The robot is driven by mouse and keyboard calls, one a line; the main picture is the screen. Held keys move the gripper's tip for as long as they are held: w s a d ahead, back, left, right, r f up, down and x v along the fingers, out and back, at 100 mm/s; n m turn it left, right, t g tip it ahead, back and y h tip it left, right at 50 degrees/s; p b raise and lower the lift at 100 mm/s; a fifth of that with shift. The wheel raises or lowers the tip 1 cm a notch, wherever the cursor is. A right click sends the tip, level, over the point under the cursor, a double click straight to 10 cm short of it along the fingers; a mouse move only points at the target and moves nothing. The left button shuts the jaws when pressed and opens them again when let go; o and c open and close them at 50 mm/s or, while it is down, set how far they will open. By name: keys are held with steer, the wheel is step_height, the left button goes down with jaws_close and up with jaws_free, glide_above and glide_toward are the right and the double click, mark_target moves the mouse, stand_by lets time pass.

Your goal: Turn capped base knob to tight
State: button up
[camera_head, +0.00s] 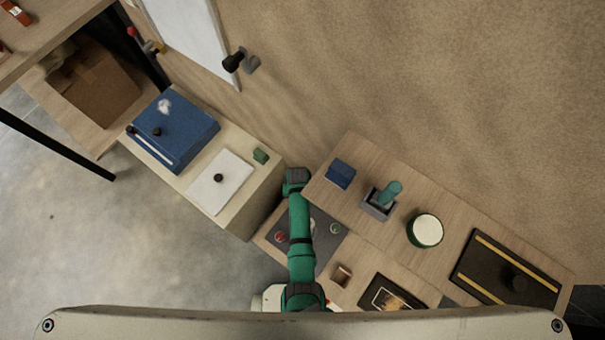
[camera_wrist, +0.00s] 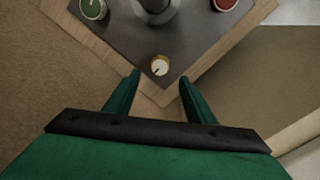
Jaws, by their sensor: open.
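A small round knob (camera_wrist: 159,66) with a white face, a dark pointer mark and a brass-coloured rim stands near the corner of a dark grey panel (camera_wrist: 120,38). I cannot tell for sure whether it is the capped base knob. A grey, upright cylindrical part (camera_wrist: 154,8) on the panel is cut off by the top edge. My gripper (camera_wrist: 161,83) is open and empty, its green fingers to either side just below the white-faced knob in the picture. In the head view my arm covers part of the panel (camera_head: 327,239), and my fingertips are hidden.
A green dial (camera_wrist: 92,8) and a red dial (camera_wrist: 223,4) sit on the same panel. A wooden cup (camera_head: 341,275) and a black framed item (camera_head: 388,294) lie nearby. The raised wooden counter (camera_head: 350,150) and beige cabinet (camera_head: 250,215) flank my arm.

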steer(key=f, duration=0.7)
steer(key=shift+d+f, duration=0.2)
steer(key=shift+f, duration=0.05)
steer(key=c, duration=1)
